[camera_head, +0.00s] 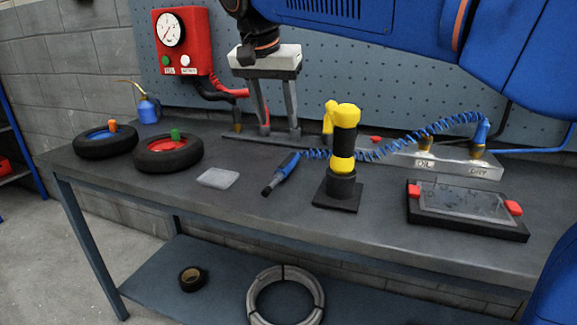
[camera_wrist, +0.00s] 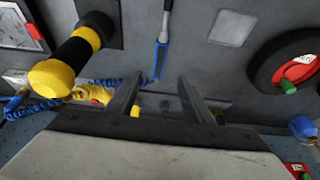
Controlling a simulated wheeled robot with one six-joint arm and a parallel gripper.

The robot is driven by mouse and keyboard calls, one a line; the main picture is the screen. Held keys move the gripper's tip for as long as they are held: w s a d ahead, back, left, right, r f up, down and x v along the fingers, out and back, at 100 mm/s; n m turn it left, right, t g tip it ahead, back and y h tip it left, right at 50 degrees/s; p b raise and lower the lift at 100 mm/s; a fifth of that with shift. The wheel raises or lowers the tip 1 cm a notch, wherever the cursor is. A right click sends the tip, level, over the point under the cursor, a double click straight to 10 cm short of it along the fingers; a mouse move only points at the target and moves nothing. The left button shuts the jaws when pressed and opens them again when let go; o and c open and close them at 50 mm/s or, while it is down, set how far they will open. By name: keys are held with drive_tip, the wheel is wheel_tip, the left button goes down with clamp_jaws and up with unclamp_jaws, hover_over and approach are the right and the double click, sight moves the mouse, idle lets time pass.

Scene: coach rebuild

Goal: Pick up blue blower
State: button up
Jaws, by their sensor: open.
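The blue blower (camera_head: 284,170) lies on the bench, a slim blue body with a dark nozzle toward the front edge. A coiled blue hose (camera_head: 400,146) runs from its rear end to the right. It also shows in the wrist view (camera_wrist: 160,58), beyond my fingertips. My gripper (camera_head: 280,136) is open and empty above the back of the bench, its fingers pointing down, behind the blower in the head view. In the wrist view my gripper (camera_wrist: 158,84) has its two fingers apart, with the blower's rear end and hose between and past them.
A yellow-and-black tool (camera_head: 343,140) stands upright on a dark base right of the blower. A framed tray (camera_head: 468,228) and silver manifold (camera_head: 460,164) are right. A pegboard wall is behind.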

sight(286, 162)
drive_tip(key=x, duration=1.5)
drive_tip(key=shift+s+f, duration=0.15)
drive_tip(key=shift+s, duration=0.1)
clamp_jaws()
